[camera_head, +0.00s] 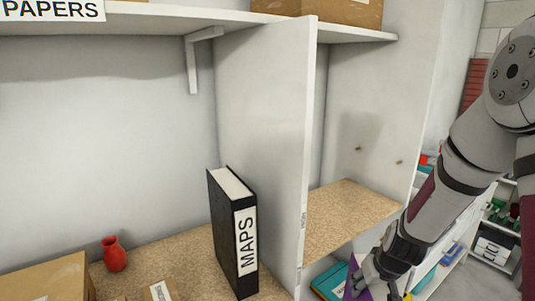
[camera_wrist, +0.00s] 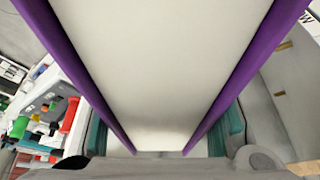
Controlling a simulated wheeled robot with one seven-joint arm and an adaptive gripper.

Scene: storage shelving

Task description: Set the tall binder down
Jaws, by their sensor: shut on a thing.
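A purple binder with a white page block (camera_wrist: 160,70) fills the middle of the wrist view, its two purple covers running along either side. My gripper (camera_wrist: 164,138) is shut on it. In the head view, my gripper (camera_head: 378,282) is low at the right, in front of the shelving, and only a small purple part of the binder (camera_head: 354,282) shows. The rest is cut off by the bottom edge or hidden by my gripper. The binder's lower end and whether it touches anything are not visible.
A black binder marked MAPS (camera_head: 232,235) stands on the left shelf, near the white upright divider (camera_head: 265,120). A red vase (camera_head: 114,254) and cardboard boxes (camera_head: 45,280) are further left. The cork-coloured shelf right of the divider (camera_head: 350,212) is bare.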

